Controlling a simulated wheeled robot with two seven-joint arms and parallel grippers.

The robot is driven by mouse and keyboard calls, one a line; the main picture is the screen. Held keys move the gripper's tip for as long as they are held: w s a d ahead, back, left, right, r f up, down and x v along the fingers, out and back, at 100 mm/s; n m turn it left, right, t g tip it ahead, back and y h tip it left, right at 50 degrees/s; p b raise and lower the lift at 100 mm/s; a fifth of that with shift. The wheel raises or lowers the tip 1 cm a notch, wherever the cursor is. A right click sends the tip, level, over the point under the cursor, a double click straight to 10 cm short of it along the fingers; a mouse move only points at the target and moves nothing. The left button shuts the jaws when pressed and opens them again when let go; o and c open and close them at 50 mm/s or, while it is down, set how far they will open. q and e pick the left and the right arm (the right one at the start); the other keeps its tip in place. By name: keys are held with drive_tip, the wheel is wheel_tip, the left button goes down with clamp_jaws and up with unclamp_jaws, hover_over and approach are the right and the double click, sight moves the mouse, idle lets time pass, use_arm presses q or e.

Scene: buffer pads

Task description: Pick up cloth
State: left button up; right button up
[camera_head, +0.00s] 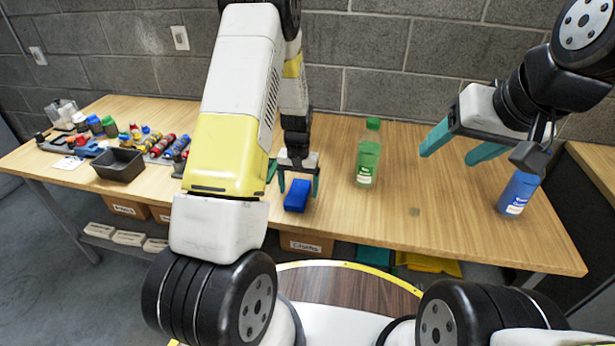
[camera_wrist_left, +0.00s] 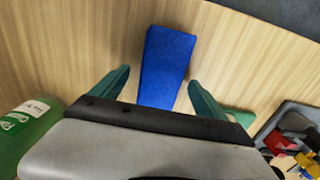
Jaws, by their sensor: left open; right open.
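A blue folded cloth (camera_head: 297,196), block-like in shape, lies on the wooden table near its front edge. In the left wrist view the cloth (camera_wrist_left: 168,62) lies ahead of and between the two green fingers. My left gripper (camera_head: 298,186) is open at the cloth, with a finger on either side. The wrist view shows a gap between each finger and the cloth; whether the tips touch the table I cannot tell. My right gripper (camera_head: 448,156) is open and empty, raised above the right part of the table.
A green bottle (camera_head: 367,160) stands right of my left gripper. A blue bottle (camera_head: 518,193) stands below my right gripper. A dark tray (camera_head: 119,165) and several small colored items are at the left. The table (camera_head: 440,215) is mostly clear between the bottles. Yellow cloth (camera_head: 428,264) shows below the table.

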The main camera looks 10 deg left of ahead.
sight(299, 190)
use_arm(q)
drive_tip(key=shift+f, duration=0.25)
drive_tip(key=c, duration=1.6)
drive_tip(key=shift+r, duration=0.15)
drive_tip(key=shift+r, duration=0.6)
wheel_tip(299, 190, up, 2)
drive_tip(key=shift+r, duration=0.2)
drive_tip(key=s+d, duration=0.1)
drive_tip(key=s, duration=0.4)
drive_tip(key=s+d, duration=0.2)
drive_tip(key=s, duration=0.3)
drive_tip(key=s+d+r, duration=0.1)
drive_tip(key=s, duration=0.4)
drive_tip(key=shift+s+d+r, duration=0.1)
drive_tip(key=shift+s+d, duration=0.1)
drive_tip(key=shift+s, duration=0.05)
